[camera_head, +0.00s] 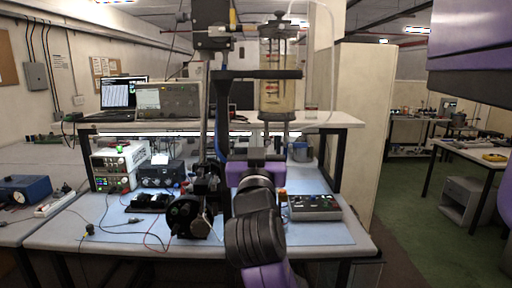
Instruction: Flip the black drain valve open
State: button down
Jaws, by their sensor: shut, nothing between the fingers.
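The sealed clear cylinder (277,85) stands upright at the back of the bench. It has a dark top cap and holds yellowish liquid. A black clamp arm (255,74) crosses in front of it from the upright stand. I cannot make out the black drain valve for certain; the area under the cylinder is small and partly behind my arm. My gripper (263,155) is at the end of my purple and black arm, below and in front of the cylinder. It is shut and empty, pointing away from the camera, with its fingertips hard to see. It appears apart from the cylinder.
A raised shelf (325,118) runs along the back with a laptop (121,97) and an oscilloscope (168,103). A black motor-like device (188,217) stands left of my arm, and a grey control box (315,207) right of it. A pale partition (358,130) stands at the right.

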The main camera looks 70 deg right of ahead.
jog(key=p+x, duration=0.3)
jog(key=x, duration=0.4)
notch_tip(320, 180, down, 4)
jog(key=shift+a+f, duration=0.1)
jog(key=shift+w, duration=0.1)
